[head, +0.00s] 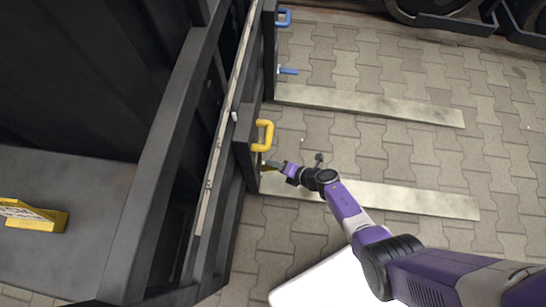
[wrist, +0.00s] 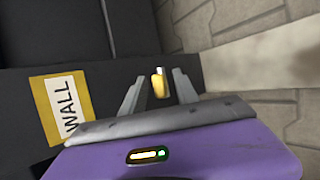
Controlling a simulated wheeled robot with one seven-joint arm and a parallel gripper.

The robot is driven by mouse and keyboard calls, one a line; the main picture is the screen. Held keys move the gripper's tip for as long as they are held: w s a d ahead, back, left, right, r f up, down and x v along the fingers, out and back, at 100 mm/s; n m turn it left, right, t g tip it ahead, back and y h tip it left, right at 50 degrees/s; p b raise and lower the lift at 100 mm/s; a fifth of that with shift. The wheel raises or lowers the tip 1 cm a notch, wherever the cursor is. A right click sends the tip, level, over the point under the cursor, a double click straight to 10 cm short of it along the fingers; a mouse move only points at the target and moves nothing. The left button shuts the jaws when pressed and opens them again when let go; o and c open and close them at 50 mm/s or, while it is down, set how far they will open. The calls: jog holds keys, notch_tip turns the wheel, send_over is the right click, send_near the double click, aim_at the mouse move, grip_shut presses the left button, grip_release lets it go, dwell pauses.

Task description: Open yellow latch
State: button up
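The yellow latch (wrist: 158,86) shows in the wrist view as a small yellow peg between the two grey fingers of my gripper (wrist: 157,88). There is a gap on each side of it, so the fingers stand open around it without visible touch. In the head view my gripper (head: 277,166) is at the edge of the dark frame, just below a yellow handle (head: 264,136). Only a small bit of yellow shows at the fingertips there; the gripper hides most of the latch.
A blue handle (head: 285,17) and a blue latch (head: 288,71) are on the same frame farther up. Two pale planks (head: 370,104) lie on the paved floor. A yellow block (head: 37,218) sits at left. A yellow "WALL" label (wrist: 62,108) is left of my fingers.

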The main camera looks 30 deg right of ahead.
jog(key=shift+p+v, duration=1)
jog(key=shift+v, duration=1.3)
jog(key=shift+c, duration=0.3)
